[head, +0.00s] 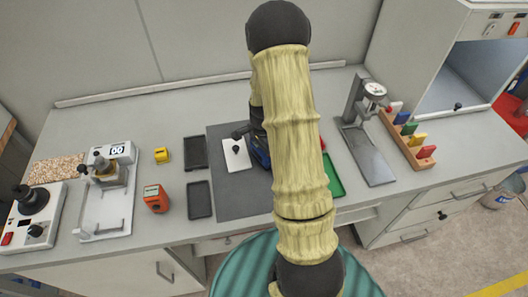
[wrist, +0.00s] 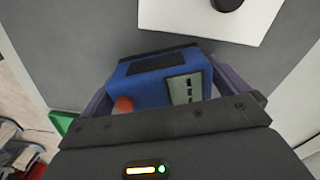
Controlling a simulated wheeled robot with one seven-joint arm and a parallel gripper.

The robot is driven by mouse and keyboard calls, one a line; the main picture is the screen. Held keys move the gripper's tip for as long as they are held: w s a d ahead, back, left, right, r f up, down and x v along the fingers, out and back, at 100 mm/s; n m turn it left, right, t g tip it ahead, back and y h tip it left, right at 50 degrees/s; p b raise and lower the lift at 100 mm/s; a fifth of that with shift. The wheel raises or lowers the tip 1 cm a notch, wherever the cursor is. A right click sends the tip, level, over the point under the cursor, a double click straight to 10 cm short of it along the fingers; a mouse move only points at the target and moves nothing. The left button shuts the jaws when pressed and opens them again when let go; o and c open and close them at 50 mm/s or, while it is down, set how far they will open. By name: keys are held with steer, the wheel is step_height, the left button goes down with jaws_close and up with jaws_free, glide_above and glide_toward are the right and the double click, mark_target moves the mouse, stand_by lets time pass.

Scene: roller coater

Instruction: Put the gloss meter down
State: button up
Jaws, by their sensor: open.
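The gloss meter appears as a blue box (wrist: 160,82) with a dark top panel, a pale panel and an orange-red button. In the wrist view it sits between the two fingers of my gripper (wrist: 168,88), which is open around it. It appears to rest on the dark grey mat (wrist: 60,50); whether either finger touches it I cannot tell. In the head view only a blue sliver of the gloss meter (head: 260,157) shows beside my arm, which hides the rest and most of my gripper.
A white plate with a black knob (head: 236,160) lies on the mat, close to the meter. Dark trays (head: 199,200) and an orange device (head: 156,198) are left. A green tray (head: 333,178), a stand (head: 370,155) and a wooden rack (head: 408,145) are right.

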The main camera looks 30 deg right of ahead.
stand_by(0.3)
steer(key=c, duration=1)
steer(key=shift+r+b, duration=0.8)
steer(key=shift+r, duration=4.25)
steer(key=shift+c, duration=0.2)
